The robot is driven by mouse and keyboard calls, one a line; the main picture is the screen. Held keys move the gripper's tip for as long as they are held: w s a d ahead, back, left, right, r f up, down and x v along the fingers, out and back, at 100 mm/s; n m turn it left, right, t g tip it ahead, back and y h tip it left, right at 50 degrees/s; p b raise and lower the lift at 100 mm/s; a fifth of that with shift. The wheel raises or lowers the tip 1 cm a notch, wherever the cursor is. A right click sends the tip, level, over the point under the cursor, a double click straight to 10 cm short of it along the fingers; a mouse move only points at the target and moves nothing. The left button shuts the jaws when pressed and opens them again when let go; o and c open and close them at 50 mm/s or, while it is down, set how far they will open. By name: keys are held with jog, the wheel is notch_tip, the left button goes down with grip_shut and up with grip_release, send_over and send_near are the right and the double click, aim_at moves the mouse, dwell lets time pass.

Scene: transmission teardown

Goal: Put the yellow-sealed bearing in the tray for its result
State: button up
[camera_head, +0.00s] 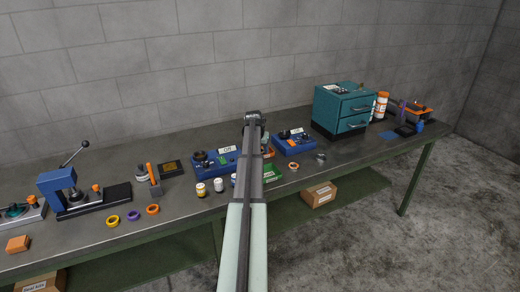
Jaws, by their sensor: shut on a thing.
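My arm reaches from the bottom middle of the view up over the bench, and my gripper (253,118) is at its far dark end. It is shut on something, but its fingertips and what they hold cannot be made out. A yellow ring (112,220) lies on the bench at front left; I cannot tell whether it is the yellow-sealed bearing. A green tray (270,174) is partly hidden behind my arm, with a small orange-red tray edge (269,153) behind it.
A purple ring (134,215) and an orange ring (152,209) lie beside the yellow one. Small bottles (201,190) stand left of my arm. The bench front between rings and bottles is clear.

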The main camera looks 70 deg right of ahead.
jog(key=o, duration=1)
jog(key=shift+c, duration=0.2)
jog(key=v, duration=1.2)
jog(key=shift+r, duration=0.1)
